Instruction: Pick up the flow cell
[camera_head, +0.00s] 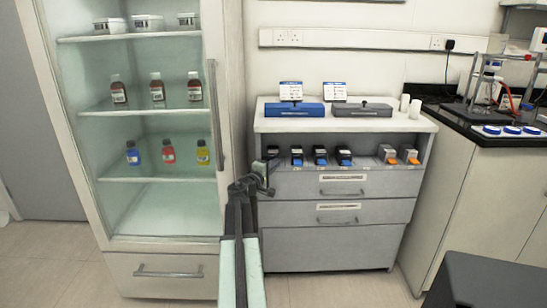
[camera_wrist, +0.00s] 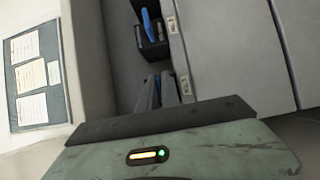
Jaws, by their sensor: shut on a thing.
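The flow cell (camera_head: 272,151) looks like a small dark item at the left end of the open shelf, partly covered by my gripper. My gripper (camera_head: 264,176) is at that left end and is shut on it. In the wrist view my two fingers (camera_wrist: 160,82) reach into the shelf bay close together, and the held item is mostly hidden between them. Beyond the fingertips a black item with a blue part (camera_wrist: 154,42) stands apart from them.
Several black-and-blue items (camera_head: 320,155) and two grey-and-orange items (camera_head: 408,155) stand along the shelf. The glass-front cabinet (camera_head: 212,120) is close on the left. Drawers (camera_head: 340,188) lie below. Blue and grey cases (camera_head: 295,110) sit on top.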

